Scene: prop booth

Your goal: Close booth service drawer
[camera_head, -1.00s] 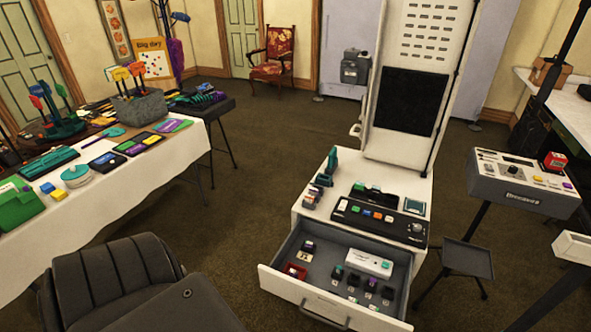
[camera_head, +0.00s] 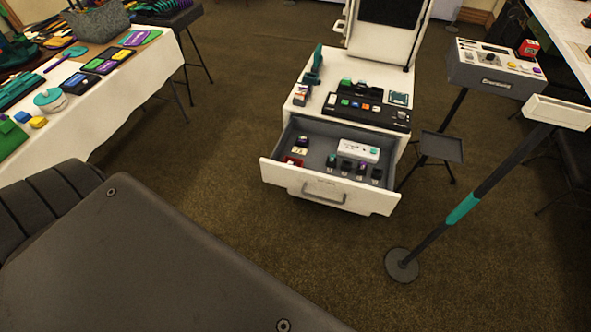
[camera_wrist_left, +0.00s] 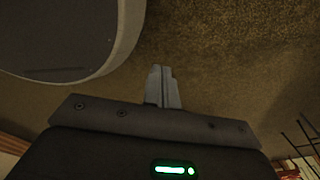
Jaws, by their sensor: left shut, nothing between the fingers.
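The booth service drawer (camera_head: 277,172) is pulled open at the front of the white booth cabinet (camera_head: 299,95). Its white front has a grey bar handle (camera_head: 324,194). Several small items lie inside, among them a white box (camera_head: 357,149), a red piece (camera_head: 293,161) and dark stamp-like pieces. My left gripper (camera_wrist_left: 163,88) shows in the left wrist view, shut and empty above the brown carpet. The drawer is not recognisable in that view. Neither gripper shows in the head view, where a large dark link of my arm fills the lower left.
A table with a white cloth (camera_head: 127,92) stands at the left. A stand with a round base (camera_head: 402,265) and a small tray (camera_head: 442,146) are right of the drawer. A grey console (camera_head: 495,70) is at the upper right. The carpet before the drawer is clear.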

